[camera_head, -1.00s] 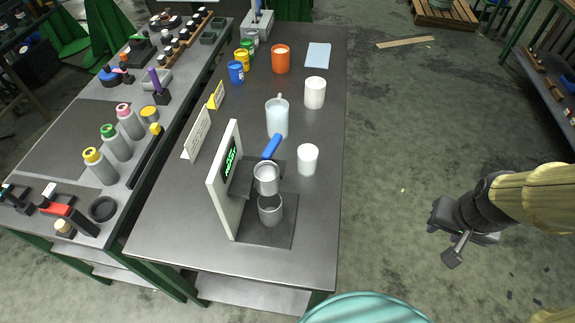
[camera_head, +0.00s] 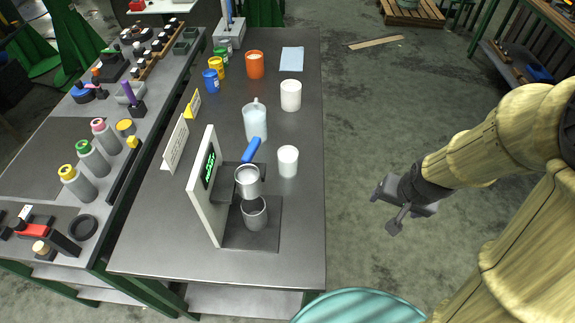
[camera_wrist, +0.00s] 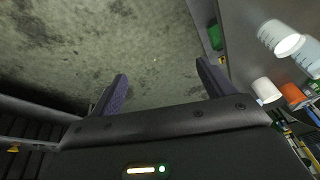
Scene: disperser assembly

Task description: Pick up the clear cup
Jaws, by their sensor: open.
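A clear, slightly bluish cup with a handle (camera_head: 255,124) stands upright on the grey table, behind the dispenser. What seems to be the same cup shows at the right edge of the wrist view (camera_wrist: 309,58), partly cut off. My gripper (camera_head: 384,211) is off the table's right side, above the floor and well apart from the cup. In the wrist view my gripper (camera_wrist: 163,82) has its two fingers wide apart with nothing between them.
The dispenser (camera_head: 206,190) has a blue handle and a grey cup (camera_head: 254,214) under it. White cups (camera_head: 288,161) (camera_head: 291,95) stand right of the clear cup. An orange container (camera_head: 255,66) and small coloured jars are farther back.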

